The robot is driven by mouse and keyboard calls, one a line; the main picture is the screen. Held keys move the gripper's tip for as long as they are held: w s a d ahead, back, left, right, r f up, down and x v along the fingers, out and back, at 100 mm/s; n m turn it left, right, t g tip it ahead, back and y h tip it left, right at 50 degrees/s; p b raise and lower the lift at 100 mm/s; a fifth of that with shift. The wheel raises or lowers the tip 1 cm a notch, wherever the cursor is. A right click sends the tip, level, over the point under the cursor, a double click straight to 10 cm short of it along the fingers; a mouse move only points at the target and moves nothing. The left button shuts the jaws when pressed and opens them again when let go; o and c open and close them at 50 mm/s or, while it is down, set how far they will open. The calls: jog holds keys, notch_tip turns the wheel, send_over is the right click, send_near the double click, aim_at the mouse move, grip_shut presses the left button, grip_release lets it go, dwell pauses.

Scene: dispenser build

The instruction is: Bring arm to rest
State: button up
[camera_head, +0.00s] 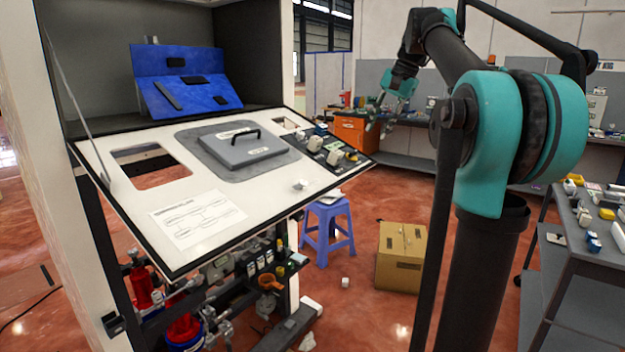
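My arm (535,125) rises at the right of the view, with teal joints and dark links, and bends over at the top. My gripper (378,126) hangs at the far end of the arm, to the right of the open dispenser cabinet and above the floor. Its fingers look spread apart, with nothing visible between them. It appears clear of the cabinet panel and in front of the back workbench.
The cabinet's tilted white panel (140,245) carries a grey handled lid (240,150). A blue folder-like object (190,95) stands behind it. A purple stool (328,225) and cardboard box (400,260) stand on the floor. A parts-laden grey table (580,250) is at right.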

jog(key=s+f+n+h, duration=0.15)
jog(key=s+f, duration=0.25)
jog(key=f, duration=0.8)
jog(key=s+f+n, duration=0.2)
jog(key=s+f, duration=0.1)
jog(key=f, duration=0.8)
jog(key=s+f+n+t+h, duration=0.1)
jog(key=s+f+n, duration=0.3)
jog(key=s+f, duration=1.6)
notch_tip(320, 180, down, 3)
jog(key=shift+s+f+t+h, duration=0.2)
jog(key=shift+s+t+h, duration=0.15)
jog(key=shift+h, duration=0.2)
jog(key=shift+d, duration=0.1)
jog(key=shift+c, duration=0.2)
